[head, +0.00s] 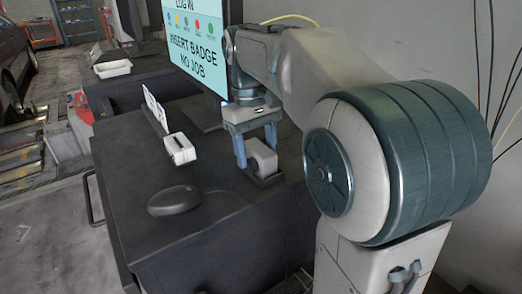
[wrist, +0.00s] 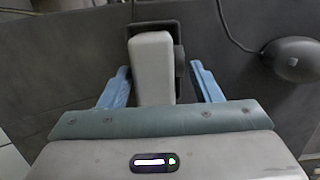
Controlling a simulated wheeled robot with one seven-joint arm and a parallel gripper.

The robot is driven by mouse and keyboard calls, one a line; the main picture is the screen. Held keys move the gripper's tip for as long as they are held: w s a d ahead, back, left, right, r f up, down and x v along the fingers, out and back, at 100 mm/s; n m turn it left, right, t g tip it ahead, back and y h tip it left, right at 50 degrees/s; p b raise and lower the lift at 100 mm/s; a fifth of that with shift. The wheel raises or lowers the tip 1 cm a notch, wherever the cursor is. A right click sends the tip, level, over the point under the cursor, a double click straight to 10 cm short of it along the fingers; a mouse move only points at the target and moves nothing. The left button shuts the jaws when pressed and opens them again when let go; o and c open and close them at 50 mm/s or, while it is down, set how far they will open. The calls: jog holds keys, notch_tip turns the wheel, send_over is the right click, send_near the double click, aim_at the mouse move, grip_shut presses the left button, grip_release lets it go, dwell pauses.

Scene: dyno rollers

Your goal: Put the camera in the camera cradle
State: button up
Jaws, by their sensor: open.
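A pale, rounded block that looks like the camera (head: 262,156) sits in a dark holder, which I take for the camera cradle (head: 266,181), on the dark bench top. In the wrist view the camera (wrist: 152,65) lies between my fingers, with the cradle's dark frame (wrist: 131,31) around its far end. My gripper (head: 257,150) is open and points down, with one finger on each side of the camera. In the wrist view gaps show between the camera and both fingers (wrist: 160,80). How deeply the camera is seated is hard to tell.
A dark mouse (head: 174,200) lies on the bench top (head: 130,165). A small white device (head: 179,149) and an upright card (head: 156,112) stand left of my gripper. A monitor (head: 197,45) reads "INSERT BADGE NO JOB". A wall (head: 400,50) with hanging cables is at right.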

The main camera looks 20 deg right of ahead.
aim_at(257, 145)
jog(key=r, duration=0.4)
jog(key=w+r, duration=0.1)
jog(key=r, duration=0.1)
jog(key=shift+d+r+p, duration=0.15)
jog(key=shift+r+p, duration=0.15)
jog(key=shift+r, duration=0.05)
jog(key=shift+s, duration=0.1)
dwell(0.9)
